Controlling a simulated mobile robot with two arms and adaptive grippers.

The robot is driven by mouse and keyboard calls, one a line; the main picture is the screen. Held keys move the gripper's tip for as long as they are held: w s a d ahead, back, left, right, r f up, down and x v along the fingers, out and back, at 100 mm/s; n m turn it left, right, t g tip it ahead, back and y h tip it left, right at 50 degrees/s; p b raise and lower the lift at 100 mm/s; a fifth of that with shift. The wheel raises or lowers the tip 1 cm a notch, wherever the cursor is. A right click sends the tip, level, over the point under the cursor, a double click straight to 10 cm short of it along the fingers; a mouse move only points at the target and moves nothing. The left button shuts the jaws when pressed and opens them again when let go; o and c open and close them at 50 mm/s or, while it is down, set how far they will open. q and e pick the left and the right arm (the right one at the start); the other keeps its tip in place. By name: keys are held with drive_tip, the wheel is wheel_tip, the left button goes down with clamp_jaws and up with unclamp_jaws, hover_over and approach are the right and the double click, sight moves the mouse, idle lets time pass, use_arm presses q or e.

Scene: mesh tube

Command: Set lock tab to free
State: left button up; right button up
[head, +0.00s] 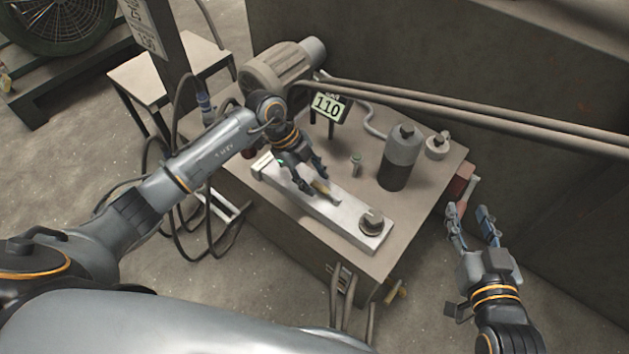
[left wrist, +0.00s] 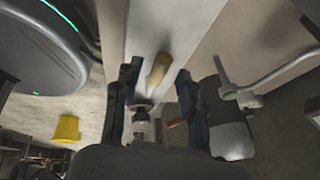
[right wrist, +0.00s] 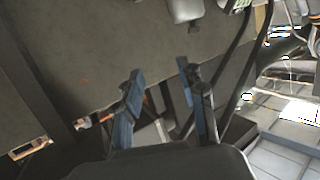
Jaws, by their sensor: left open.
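A small brass-coloured tab (head: 322,187), likely the lock tab, stands on a long pale metal bar (head: 335,212) on top of the cabinet. My left gripper (head: 312,185) is open above the bar, with the tab close to its fingertips. In the left wrist view the tab (left wrist: 159,68) shows between the two open fingers, with a gap on each side. Whether a finger touches it is hard to tell. My right gripper (head: 468,213) is open and empty, off the cabinet's right side; its spread fingers also show in the right wrist view (right wrist: 160,75).
A dark knob (head: 372,221) sits at the bar's near right end. Pipes (head: 470,106) run along the wall behind.

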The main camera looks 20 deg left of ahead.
use_arm(q)
drive_tip(key=shift+d+f, duration=0.2)
drive_tip(key=shift+f, duration=0.15)
clamp_jaws()
